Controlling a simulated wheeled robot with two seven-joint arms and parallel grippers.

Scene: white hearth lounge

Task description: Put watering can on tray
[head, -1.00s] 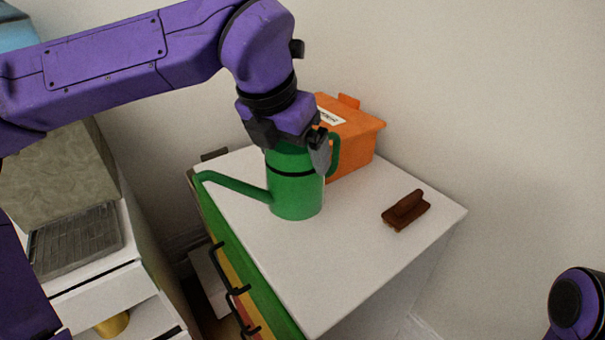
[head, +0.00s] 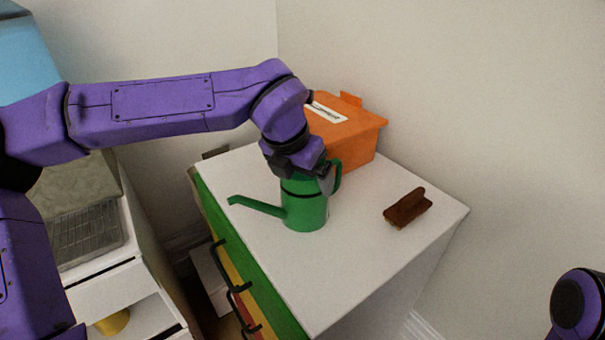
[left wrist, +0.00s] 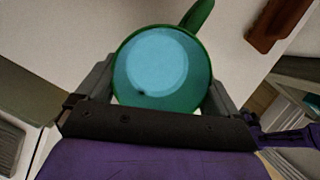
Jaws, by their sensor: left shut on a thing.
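The green watering can (head: 306,212) is upright over the white top of the cabinet, with its spout pointing left. I cannot tell whether its base touches the top. My left gripper (head: 305,180) is shut on the can's upper body from above. In the left wrist view the can (left wrist: 205,75) shows from above, round and pale blue inside, with a finger on either side. A grey ribbed tray-like thing (head: 88,238) lies on the white unit at the left. I cannot tell whether it is the tray. My right gripper is out of view.
An orange lidded box (head: 352,135) stands close behind the can at the cabinet's back. A brown brush-like block (head: 407,207) lies to the right. The front of the white cabinet top (head: 325,285) is clear. Dark handles (head: 233,290) stick out from the cabinet's coloured drawers.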

